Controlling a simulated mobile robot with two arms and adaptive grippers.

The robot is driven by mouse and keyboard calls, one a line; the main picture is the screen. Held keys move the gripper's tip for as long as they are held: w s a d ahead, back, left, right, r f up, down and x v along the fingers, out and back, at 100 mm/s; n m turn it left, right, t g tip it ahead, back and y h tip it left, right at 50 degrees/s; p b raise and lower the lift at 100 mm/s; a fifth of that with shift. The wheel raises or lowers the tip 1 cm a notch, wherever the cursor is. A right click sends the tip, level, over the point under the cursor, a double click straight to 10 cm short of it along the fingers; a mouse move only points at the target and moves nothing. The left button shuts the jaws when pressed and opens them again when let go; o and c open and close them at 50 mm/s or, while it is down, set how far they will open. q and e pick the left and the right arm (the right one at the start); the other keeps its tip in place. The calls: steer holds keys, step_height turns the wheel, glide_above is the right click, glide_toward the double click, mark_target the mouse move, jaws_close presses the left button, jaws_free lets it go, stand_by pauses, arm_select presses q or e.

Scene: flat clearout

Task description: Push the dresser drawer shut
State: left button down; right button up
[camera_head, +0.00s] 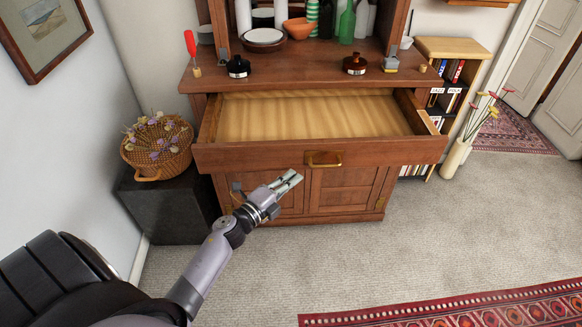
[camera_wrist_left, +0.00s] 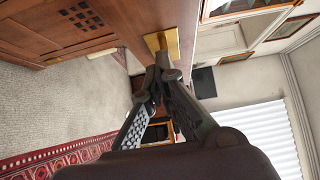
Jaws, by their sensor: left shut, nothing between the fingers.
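The dresser (camera_head: 290,75) is brown wood with a wide drawer (camera_head: 318,156) pulled well out. The drawer's inside is pale wood and looks empty. A brass handle (camera_head: 324,160) sits at the middle of its front. My left gripper (camera_head: 292,178) is shut and empty, in front of the dresser, just left of and below the handle in the head view. In the left wrist view the shut fingertips (camera_wrist_left: 158,62) are close to the brass handle (camera_wrist_left: 163,43); I cannot tell whether they touch. My right gripper is not in view.
A wicker basket (camera_head: 157,146) stands on a dark box (camera_head: 172,205) at left. Bottles and bowls crowd the dresser top. A bookcase (camera_head: 455,75) and a vase with flowers (camera_head: 456,157) stand at right. Carpet (camera_head: 400,240) in front is clear, with a red rug (camera_head: 460,308) nearby.

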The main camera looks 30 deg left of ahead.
mark_target(303, 159)
arm_select(q)
steer(key=w+a, duration=0.2)
steer(key=w, duration=0.1)
steer(key=shift+w+a, duration=0.1)
steer(key=shift+w, duration=0.2)
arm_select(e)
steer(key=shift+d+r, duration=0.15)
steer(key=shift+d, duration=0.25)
arm_select(q)
steer(key=shift+w, duration=0.1)
